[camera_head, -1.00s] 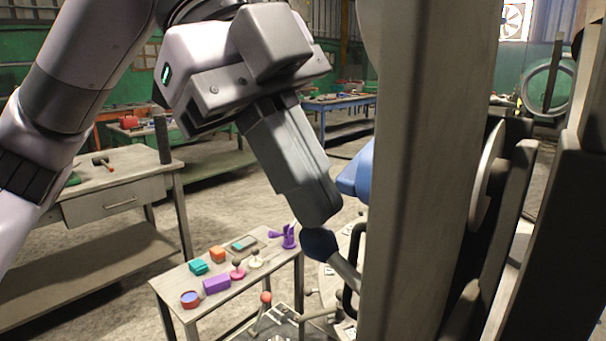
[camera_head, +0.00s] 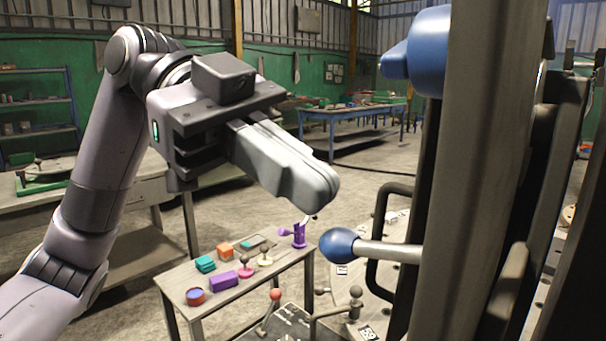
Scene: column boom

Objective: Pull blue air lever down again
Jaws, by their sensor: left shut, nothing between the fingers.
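The blue air lever (camera_head: 338,246) has a round blue knob on a pale metal rod. The rod runs roughly level from the column at the right to the knob. My left gripper (camera_head: 318,190) is shut and empty, with its fingertips above and a little left of the knob. A gap shows between the fingertips and the knob. My right gripper is not in view.
A tall grey column (camera_head: 470,150) stands at the right, with a blue part (camera_head: 415,58) at its top. A black handle (camera_head: 382,240) stands beside the lever rod. A small table (camera_head: 240,289) with several coloured objects is below. A red-knobbed lever (camera_head: 275,295) stands low.

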